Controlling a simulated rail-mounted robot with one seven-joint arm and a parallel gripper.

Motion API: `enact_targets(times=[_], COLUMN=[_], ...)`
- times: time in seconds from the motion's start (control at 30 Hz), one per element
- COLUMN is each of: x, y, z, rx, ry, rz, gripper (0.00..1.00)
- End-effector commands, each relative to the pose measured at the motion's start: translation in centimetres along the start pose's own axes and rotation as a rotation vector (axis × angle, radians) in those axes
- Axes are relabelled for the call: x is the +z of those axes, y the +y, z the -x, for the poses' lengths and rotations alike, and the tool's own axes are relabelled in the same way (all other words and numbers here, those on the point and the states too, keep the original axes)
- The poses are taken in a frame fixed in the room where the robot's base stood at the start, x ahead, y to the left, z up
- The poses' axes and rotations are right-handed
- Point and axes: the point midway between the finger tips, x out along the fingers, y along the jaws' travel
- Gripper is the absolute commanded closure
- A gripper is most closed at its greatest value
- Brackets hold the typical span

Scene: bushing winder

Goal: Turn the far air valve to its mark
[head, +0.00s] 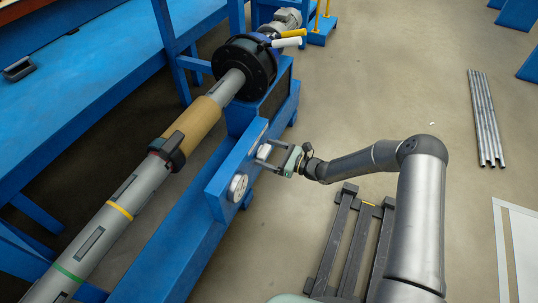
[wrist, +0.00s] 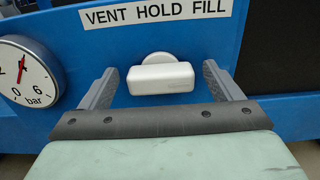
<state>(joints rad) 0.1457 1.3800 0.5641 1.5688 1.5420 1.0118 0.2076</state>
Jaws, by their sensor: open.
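The air valve's white block handle (wrist: 160,78) sits on a round white base on the blue panel, long side level in the wrist view. The label VENT HOLD FILL (wrist: 156,14) is above it, with HOLD roughly over the handle. In the head view the handle (head: 264,151) is small, on the panel's side. My gripper (wrist: 161,70) is open, with one finger at each end of the handle and a gap on both sides. It also shows in the head view (head: 267,154) at the panel. No pointer mark on the handle can be made out.
A round bar gauge (wrist: 24,73) with a red needle is left of the handle; it shows in the head view (head: 238,187) too. A long grey shaft (head: 112,213) with a brown sleeve (head: 193,133) runs beside the panel. Metal rods (head: 485,118) lie on open floor at right.

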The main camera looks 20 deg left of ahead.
Motion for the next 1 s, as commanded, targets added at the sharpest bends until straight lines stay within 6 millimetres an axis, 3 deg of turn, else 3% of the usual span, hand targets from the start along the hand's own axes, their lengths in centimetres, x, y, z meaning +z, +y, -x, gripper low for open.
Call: enact_targets(times=[0.27, 0.4, 0.43, 0.77, 1.0], x=[0.03, 0.03, 0.03, 0.02, 0.09], y=[-0.03, -0.03, -0.03, -0.01, 0.03], z=[-0.10, -0.08, -0.08, -0.03, 0.01], rx=[-0.001, -0.001, -0.001, -0.001, -0.002], ry=[0.000, 0.000, 0.000, 0.001, 0.000], rz=[0.000, 0.000, 0.000, 0.034, 0.167], gripper=[0.17, 0.56, 0.59, 0.59, 0.59])
